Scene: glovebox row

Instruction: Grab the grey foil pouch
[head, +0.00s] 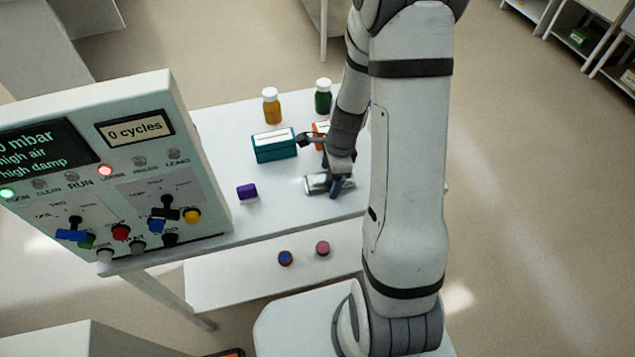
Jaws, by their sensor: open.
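The grey foil pouch (317,184) lies on the white table, on the side of it nearest me. It is silvery and shiny. My gripper (332,190) is low at the pouch, with one dark finger in front of its right part. The gripper is open. Part of the pouch is hidden behind the finger, and I cannot tell whether the fingers touch it.
A teal box (274,146) and an orange item (319,128), partly hidden by my arm, stand behind the pouch. Amber (271,106) and green (323,97) bottles stand farther back. A control panel (130,170) rises at left.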

